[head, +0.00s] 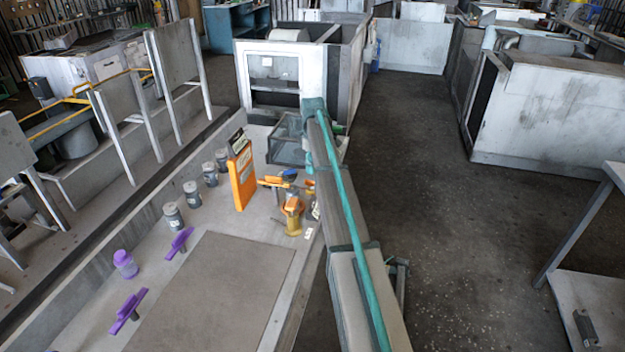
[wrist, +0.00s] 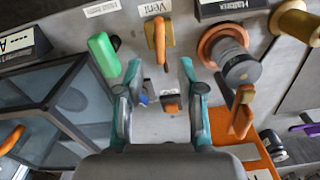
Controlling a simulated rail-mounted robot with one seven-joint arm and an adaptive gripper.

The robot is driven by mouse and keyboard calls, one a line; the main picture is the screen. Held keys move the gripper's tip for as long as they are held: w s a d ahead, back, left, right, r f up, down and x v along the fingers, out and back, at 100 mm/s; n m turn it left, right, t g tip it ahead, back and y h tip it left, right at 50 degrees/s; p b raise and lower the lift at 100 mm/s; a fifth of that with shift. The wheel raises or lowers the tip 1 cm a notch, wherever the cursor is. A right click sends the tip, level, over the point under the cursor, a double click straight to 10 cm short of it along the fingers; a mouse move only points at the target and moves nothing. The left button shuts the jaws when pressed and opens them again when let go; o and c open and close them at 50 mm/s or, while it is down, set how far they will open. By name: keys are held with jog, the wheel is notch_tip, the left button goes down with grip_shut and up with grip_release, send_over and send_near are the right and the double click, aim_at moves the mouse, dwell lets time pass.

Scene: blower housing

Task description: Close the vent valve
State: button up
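The vent valve (wrist: 159,42) shows in the wrist view as an upright orange lever on a tan-orange body, just below a white label (wrist: 155,8) reading "Vent". The lever lies roughly vertical in the picture. My gripper (wrist: 164,78) is open, its two teal fingers spread apart below the lever, with nothing held between them. The fingertips look apart from the lever. In the head view, my arm hides the gripper, and I cannot single out the vent valve there.
In the wrist view, a green handle (wrist: 104,55) is left of the valve and a grey-capped round fitting (wrist: 240,68) right. A small orange-topped part (wrist: 172,104) lies beyond the finger gap. A glass-sided box (wrist: 60,110) is at left. An orange panel (head: 242,178) stands on the bench.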

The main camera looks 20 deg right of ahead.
aim_at(312, 181)
notch_tip(312, 181, down, 7)
jog(key=shift+f+p, duration=0.15)
jog(key=shift+p, duration=0.55)
grip_shut()
